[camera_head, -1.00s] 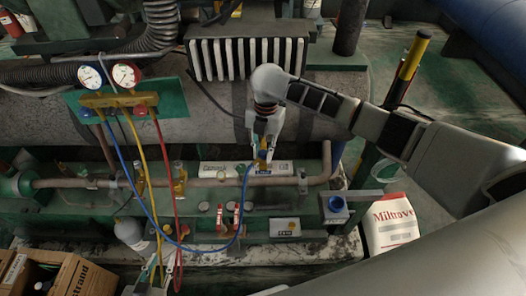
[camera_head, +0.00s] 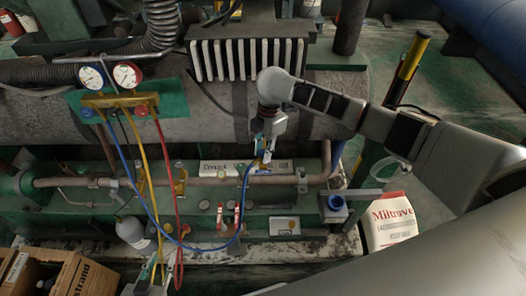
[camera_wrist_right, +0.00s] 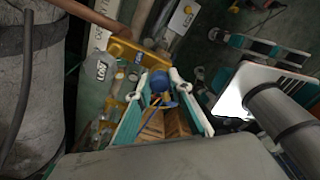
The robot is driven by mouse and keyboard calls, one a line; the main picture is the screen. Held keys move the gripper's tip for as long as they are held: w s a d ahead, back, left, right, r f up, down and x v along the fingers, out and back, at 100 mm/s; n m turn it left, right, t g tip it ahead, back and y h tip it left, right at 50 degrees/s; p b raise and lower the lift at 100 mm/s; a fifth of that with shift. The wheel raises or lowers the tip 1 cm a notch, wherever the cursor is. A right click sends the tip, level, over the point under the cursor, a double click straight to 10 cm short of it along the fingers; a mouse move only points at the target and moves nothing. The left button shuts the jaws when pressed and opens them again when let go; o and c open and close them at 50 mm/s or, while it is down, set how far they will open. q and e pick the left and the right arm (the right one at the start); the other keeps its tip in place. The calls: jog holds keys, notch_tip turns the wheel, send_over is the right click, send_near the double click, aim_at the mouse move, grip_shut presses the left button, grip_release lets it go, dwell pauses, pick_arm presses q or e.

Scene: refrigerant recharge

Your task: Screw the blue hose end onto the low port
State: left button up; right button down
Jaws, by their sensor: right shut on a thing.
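My right gripper (camera_head: 264,146) points down over the pipe at centre. In the right wrist view its teal-padded fingers (camera_wrist_right: 162,105) are closed around the blue hose end (camera_wrist_right: 160,82). The blue hose (camera_head: 148,200) loops from the gauge manifold (camera_head: 120,100) down and up to this gripper. A brass fitting (camera_head: 267,158) just below the fingers seems to be the low port. The fingers partly hide it, and I cannot tell whether the hose end touches it. What looks like my left gripper (camera_head: 152,274) shows at the bottom left edge; its fingers are unclear.
A pipe (camera_head: 100,182) runs across the green base with other brass fittings (camera_head: 180,180) on it. Yellow and red hoses hang at left. Cardboard boxes (camera_head: 75,275) sit lower left.

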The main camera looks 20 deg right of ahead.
jog(key=shift+m, duration=0.7)
jog(key=shift+f, duration=0.1)
jog(key=m, duration=0.3)
jog(key=shift+m+t, duration=0.3)
jog(key=shift+s+f+m, duration=0.1)
jog(key=shift+m, duration=0.9)
jog(key=c, duration=1.7)
grip_release()
